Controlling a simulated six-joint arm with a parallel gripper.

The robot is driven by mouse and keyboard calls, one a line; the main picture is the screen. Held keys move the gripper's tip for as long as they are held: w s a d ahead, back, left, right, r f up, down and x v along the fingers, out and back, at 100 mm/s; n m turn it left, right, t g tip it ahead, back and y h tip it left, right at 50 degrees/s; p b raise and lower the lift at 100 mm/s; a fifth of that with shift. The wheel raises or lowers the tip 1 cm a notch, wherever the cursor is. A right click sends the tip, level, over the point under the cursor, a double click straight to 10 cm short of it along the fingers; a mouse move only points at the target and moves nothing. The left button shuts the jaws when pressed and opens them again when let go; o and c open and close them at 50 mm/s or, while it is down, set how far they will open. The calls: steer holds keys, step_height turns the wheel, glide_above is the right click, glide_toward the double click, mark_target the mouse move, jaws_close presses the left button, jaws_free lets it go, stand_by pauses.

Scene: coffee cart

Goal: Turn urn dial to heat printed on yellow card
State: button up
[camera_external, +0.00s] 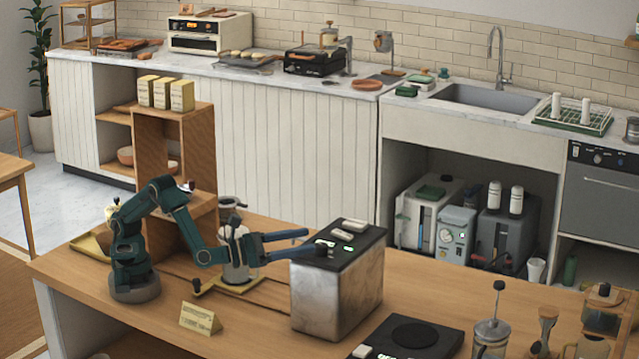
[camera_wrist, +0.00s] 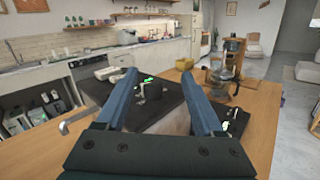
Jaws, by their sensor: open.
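The steel urn (camera_external: 322,302) is a boxy metal block with a black top, standing on the wooden cart. In the wrist view its black top (camera_wrist: 172,112) lies under and between my fingers. In the wrist view the fingertips (camera_wrist: 159,74) are spread either side of the dial.
A glass pot (camera_external: 236,260) stands on a yellow tray behind my forearm. A black hot plate (camera_external: 414,335) and a French press (camera_external: 491,335) stand to the right of the urn. A wooden shelf (camera_external: 166,150) with yellow boxes stands behind my arm.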

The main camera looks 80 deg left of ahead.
mark_target(314, 256)
steer(key=shift+w+a+f+n+g+y, duration=0.25)
steer(key=shift+w+f+n, duration=0.2)
steer(key=shift+w, duration=0.2)
steer(key=shift+w+a+f+n+g+y, duration=0.15)
steer(key=shift+w+f+n+y, duration=0.15)
steer(key=shift+w+n, duration=0.25)
steer(key=shift+w+a+f+n+g+y, duration=0.15)
steer(key=shift+w+f+n+g+y, duration=0.2)
steer(key=shift+w, duration=0.35)
jaws_close()
steer(key=shift+h, duration=0.3)
